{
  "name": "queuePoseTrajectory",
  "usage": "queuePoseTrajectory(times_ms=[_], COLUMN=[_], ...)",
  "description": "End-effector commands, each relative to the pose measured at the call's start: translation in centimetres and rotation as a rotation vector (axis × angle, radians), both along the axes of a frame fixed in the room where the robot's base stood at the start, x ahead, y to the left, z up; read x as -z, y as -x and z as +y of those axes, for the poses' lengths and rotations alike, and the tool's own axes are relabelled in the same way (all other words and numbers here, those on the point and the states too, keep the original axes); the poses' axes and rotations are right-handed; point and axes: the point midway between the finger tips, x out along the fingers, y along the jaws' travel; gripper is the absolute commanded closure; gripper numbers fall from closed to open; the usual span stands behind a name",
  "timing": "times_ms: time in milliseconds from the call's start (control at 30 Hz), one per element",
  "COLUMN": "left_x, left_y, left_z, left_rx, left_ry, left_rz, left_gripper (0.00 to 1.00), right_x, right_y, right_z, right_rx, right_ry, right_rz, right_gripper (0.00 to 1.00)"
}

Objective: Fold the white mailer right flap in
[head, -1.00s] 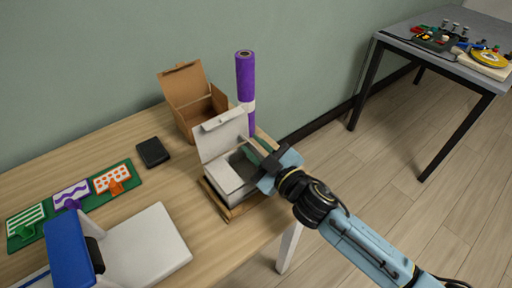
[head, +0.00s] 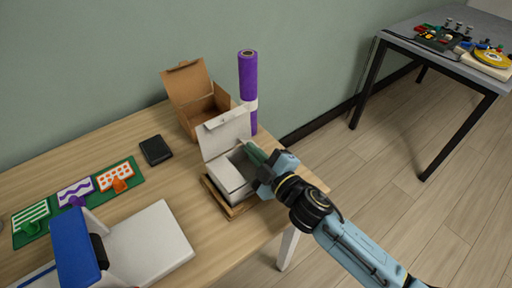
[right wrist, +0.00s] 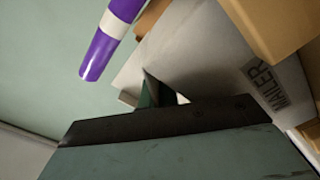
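The white mailer (head: 231,181) stands near the table's right end with its lid (head: 222,135) raised at the back. In the right wrist view, its pale wall with the word MAILER (right wrist: 225,65) is close by. My right gripper (head: 252,153) is at the mailer's right side, its fingers together at the upper edge. The fingers show only as a small green piece in the wrist view (right wrist: 149,94), against pale card. The right flap is mostly hidden by the gripper, so I cannot tell its angle or whether they touch. My left gripper is out of view.
The mailer rests on a wooden base (head: 226,208). A purple roll (head: 248,78) and an open brown box (head: 204,107) stand close behind. A black block (head: 156,151), a green board (head: 30,240) and a blue-and-white device (head: 150,250) are left. Table space between is clear.

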Motion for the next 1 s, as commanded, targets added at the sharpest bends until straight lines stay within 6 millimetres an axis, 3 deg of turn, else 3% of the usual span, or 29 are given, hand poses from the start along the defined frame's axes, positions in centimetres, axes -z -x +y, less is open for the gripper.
queuePoseTrajectory(times_ms=[267, 467, 1000], left_x=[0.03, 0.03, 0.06], left_y=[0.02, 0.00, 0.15], left_z=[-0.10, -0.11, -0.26], left_rx=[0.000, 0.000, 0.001], left_ry=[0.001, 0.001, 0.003], left_rz=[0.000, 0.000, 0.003], left_gripper=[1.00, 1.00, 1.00], right_x=[0.09, 0.06, 0.06], right_y=[0.00, 0.00, 0.00], right_z=[-0.02, -0.02, -0.04], right_rx=[0.001, 0.001, 0.000], right_ry=[0.005, 0.005, -0.008], right_rz=[-0.003, -0.003, 0.007], right_gripper=[1.00, 0.76, 0.76])
